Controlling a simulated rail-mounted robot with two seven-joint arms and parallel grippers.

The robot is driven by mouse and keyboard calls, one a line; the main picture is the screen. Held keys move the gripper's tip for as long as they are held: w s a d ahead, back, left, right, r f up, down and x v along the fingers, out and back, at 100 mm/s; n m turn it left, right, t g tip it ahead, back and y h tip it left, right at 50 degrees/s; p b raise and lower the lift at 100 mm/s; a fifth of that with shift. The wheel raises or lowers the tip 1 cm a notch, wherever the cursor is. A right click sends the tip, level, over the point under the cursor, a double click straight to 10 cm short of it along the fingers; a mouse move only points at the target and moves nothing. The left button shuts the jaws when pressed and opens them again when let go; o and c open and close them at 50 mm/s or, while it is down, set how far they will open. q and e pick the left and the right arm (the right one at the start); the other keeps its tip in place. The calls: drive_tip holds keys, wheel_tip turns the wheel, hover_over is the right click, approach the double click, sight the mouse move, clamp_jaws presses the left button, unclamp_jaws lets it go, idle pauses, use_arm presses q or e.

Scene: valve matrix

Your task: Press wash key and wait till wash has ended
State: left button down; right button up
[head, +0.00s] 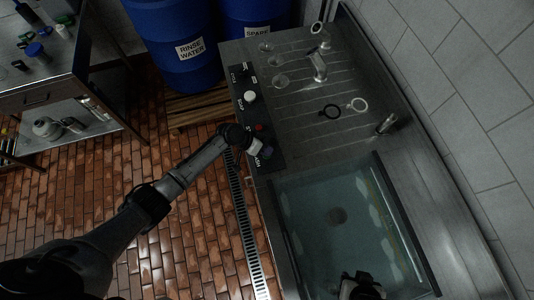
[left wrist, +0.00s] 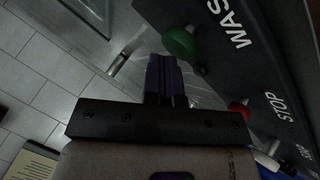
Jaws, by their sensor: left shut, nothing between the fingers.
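The dark key panel (head: 243,112) runs along the near edge of the steel sink unit. In the left wrist view the green wash key (left wrist: 180,42) stands beside the word WASH on the panel (left wrist: 262,62). My left gripper (head: 264,148) is at the WASH end of the panel and covers most of that key in the head view. Its purple fingers (left wrist: 165,75) are shut and empty, close to the green key; I cannot tell whether they touch. My right gripper (head: 361,287) shows partly at the bottom edge, over the basin; its fingers are unclear.
The red stop key (head: 258,127) and a white key (head: 250,96) are on the same panel. A water-filled basin (head: 318,232) lies below it. Rings (head: 357,104), taps (head: 318,66) and small glassy items are on the drainboard. Blue barrels (head: 178,35) stand behind.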

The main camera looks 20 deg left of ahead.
use_arm(q)
drive_tip(key=shift+f+b, duration=0.3)
drive_tip(key=shift+f, duration=0.05)
drive_tip(key=shift+r, duration=0.1)
idle(0.5)
drive_tip(key=shift+r+p, duration=0.8)
drive_tip(key=shift+r, duration=0.05)
drive_tip(key=shift+r, duration=0.15)
wheel_tip(320, 180, up, 5)
drive_tip(key=p, duration=0.4)
idle(0.7)
